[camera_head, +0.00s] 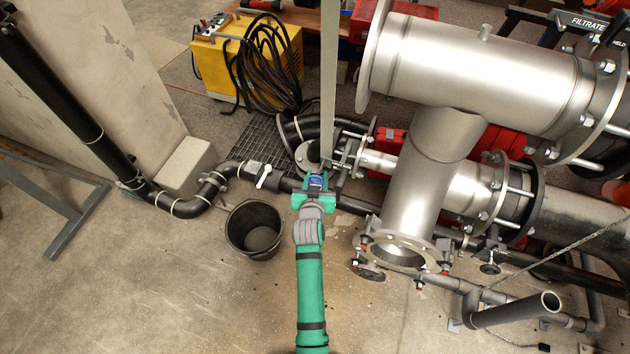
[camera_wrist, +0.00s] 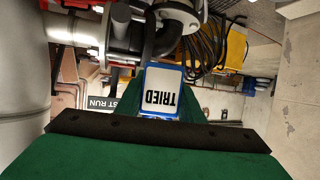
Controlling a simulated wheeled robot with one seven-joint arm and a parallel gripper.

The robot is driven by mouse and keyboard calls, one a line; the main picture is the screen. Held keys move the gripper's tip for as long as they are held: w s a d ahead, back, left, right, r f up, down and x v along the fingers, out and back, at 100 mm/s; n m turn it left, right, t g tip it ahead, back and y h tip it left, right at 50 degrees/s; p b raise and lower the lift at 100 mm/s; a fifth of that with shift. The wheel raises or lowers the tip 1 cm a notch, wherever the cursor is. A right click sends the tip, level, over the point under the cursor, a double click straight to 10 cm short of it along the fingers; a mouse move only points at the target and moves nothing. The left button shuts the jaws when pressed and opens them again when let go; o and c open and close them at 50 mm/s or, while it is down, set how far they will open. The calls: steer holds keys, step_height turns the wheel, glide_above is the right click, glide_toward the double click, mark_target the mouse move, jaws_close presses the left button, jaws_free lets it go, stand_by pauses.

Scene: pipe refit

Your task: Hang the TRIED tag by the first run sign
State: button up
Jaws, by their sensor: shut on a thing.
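My gripper (camera_head: 314,192) is in the middle of the head view, beside the dark pipe flanges. It is shut on the TRIED tag (camera_wrist: 165,88), a white card with a blue frame. Its lettering reads upside down in the wrist view, and only a small blue part (camera_head: 316,181) shows in the head view. A dark sign ending in "ST RUN" (camera_wrist: 102,103) is left of the tag in the wrist view, partly covered by my gripper. I cannot make out this sign in the head view. The tag and the sign look apart.
A black bucket (camera_head: 254,230) stands on the floor left of my arm. A grey upright post (camera_head: 329,80) rises just beyond my gripper. Large steel pipework (camera_head: 470,75) fills the right. A yellow machine (camera_head: 228,60) with black hose stands behind.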

mark_target(320, 185)
steer(key=shift+w+d+f, duration=0.15)
steer(key=shift+w+d, duration=0.15)
steer(key=shift+w, duration=0.55)
steer(key=shift+w+d+f, duration=0.15)
steer(key=shift+w+d, duration=0.1)
steer(key=shift+w, duration=0.65)
steer(key=shift+w+d+f, duration=0.15)
steer(key=shift+w+d, duration=0.15)
steer(key=shift+w, duration=0.55)
steer(key=shift+w+f, duration=0.1)
steer(key=o, duration=1.1)
steer(key=v, duration=1)
steer(key=shift+s, duration=0.4)
